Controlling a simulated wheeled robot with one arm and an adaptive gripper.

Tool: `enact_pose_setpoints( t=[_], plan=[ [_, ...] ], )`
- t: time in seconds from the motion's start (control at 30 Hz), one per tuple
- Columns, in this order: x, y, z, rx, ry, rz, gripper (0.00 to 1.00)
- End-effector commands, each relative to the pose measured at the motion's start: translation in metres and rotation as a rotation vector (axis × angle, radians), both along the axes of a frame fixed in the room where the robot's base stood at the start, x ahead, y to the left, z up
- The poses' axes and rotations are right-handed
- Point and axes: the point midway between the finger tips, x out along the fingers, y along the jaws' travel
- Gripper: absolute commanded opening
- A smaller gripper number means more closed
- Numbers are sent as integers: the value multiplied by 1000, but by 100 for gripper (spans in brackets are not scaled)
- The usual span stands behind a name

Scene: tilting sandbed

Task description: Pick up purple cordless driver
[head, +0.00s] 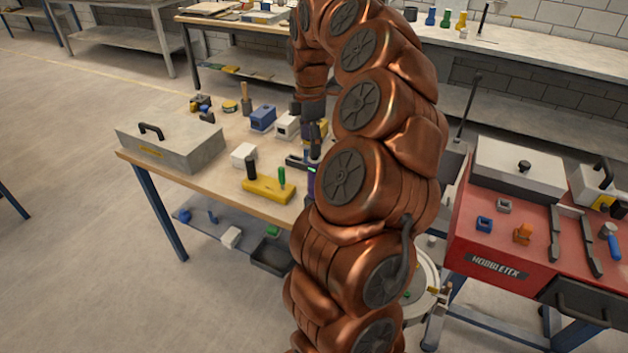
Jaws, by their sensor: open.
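A narrow purple and dark shape (311,184), which looks like the purple cordless driver, shows at the right part of the wooden workbench (222,142). My own arm hides most of it, so its full outline and pose cannot be told. My gripper (314,148) points down over the bench, just above and behind that purple shape. It is open, though its fingers are small and partly covered by my arm. Whether it touches the driver cannot be told.
On the bench are a grey lidded case (172,150), a yellow block with upright handles (268,190), a blue box (262,118) and white blocks (243,154). A red tool cart (500,240) stands at right. Open floor lies at left.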

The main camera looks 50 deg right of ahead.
Motion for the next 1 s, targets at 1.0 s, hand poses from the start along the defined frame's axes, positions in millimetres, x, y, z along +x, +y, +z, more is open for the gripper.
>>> enact_pose_setpoints(
  t=[1.0],
  plan=[
    [-10,-5,-70,0,10,9,67]
  ],
)
